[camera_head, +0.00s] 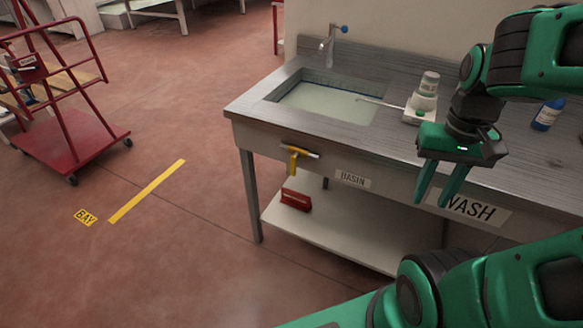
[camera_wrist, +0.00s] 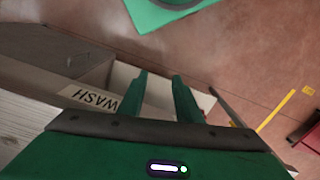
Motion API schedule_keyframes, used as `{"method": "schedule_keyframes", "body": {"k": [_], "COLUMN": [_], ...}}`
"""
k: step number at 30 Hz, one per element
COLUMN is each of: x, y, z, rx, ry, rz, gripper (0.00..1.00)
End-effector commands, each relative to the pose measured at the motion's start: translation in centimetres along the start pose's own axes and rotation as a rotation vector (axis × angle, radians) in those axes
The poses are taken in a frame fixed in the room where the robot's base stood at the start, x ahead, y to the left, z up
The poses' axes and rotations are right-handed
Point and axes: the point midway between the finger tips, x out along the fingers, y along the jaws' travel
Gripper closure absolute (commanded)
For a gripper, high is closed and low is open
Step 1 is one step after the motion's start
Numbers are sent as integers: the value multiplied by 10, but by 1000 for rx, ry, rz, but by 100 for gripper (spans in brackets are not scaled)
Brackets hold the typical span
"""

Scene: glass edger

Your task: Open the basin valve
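A yellow-handled valve (camera_head: 294,160) sits on the front panel of the metal wash bench, below the basin (camera_head: 328,103) and left of the BASIN label (camera_head: 352,179). Its yellow lever hangs downward from a short horizontal pipe. The basin holds pale liquid. My gripper (camera_head: 432,198) is in front of the bench by the WASH label (camera_head: 475,209), well to the right of the valve and apart from it. Its fingers point down, open and empty. The wrist view shows both fingers (camera_wrist: 160,76) apart with nothing between them. I cannot make out the valve in that view.
A tap (camera_head: 328,48) with a blue knob stands behind the basin. A small white device (camera_head: 420,108) and a blue bottle (camera_head: 547,115) stand on the bench top. A red box (camera_head: 296,199) is on the lower shelf. A red cart (camera_head: 75,150) stands left; the floor before the bench is clear.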

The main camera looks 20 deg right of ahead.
Motion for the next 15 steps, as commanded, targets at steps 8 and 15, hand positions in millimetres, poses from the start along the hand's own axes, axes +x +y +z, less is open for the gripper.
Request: {"method": "schedule_keyframes", "body": {"k": [8,15], "x": [1,27], "y": [2,-17], "z": [-1,-42], "rx": [-64,-289], "ry": [-10,-69], "rz": [25,154], "gripper": [67,67]}}
